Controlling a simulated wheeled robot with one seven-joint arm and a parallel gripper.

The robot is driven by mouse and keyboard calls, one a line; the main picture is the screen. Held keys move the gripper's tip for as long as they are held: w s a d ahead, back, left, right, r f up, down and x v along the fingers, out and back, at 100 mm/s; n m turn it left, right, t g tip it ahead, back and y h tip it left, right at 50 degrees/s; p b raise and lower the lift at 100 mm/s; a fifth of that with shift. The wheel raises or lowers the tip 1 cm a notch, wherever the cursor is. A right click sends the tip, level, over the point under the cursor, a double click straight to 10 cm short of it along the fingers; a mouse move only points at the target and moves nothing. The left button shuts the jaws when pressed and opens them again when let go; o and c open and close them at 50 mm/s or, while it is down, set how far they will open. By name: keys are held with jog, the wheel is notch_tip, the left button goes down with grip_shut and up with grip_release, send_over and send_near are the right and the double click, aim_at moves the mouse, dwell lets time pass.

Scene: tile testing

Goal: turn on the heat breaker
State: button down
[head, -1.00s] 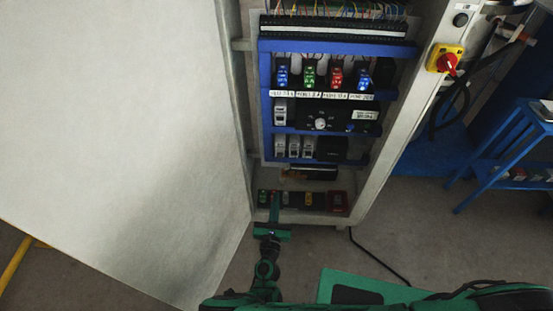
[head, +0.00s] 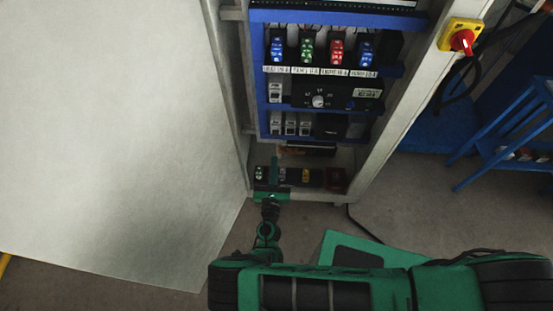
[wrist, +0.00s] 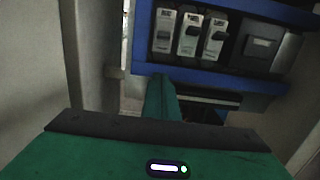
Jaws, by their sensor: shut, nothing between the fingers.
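Three grey breakers (head: 290,123) sit side by side in the lower blue row of the open cabinet. The wrist view shows them near the top, with left (wrist: 164,30), middle (wrist: 190,33) and right (wrist: 215,37) breakers. The middle and right ones show dark levers; the left one's switch looks pale. Their labels are too blurred to read, so I cannot tell which is the heat breaker. My green gripper (head: 274,162) is shut and empty, below the breaker row and apart from it in the picture. Its fingers also show in the wrist view (wrist: 159,80).
A large pale door panel (head: 110,130) stands at the left. The cabinet's right post (head: 405,105) carries a yellow and red rotary switch (head: 461,40). A dark box (wrist: 263,45) is right of the breakers. Several small coloured parts line the cabinet floor.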

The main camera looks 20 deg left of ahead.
aim_at(275, 133)
jog(key=f+x, duration=0.1)
jog(key=x, duration=0.7)
jog(key=shift+s+d+r, duration=0.1)
jog(key=shift+s+r, duration=0.15)
jog(key=shift+r, duration=0.5)
jog(key=shift+s+r, duration=0.25)
jog(key=shift+r, duration=0.55)
jog(key=shift+s+d+r, duration=0.1)
jog(key=shift+s+r, duration=0.1)
jog(key=shift+r, duration=0.55)
jog(key=shift+a, duration=0.1)
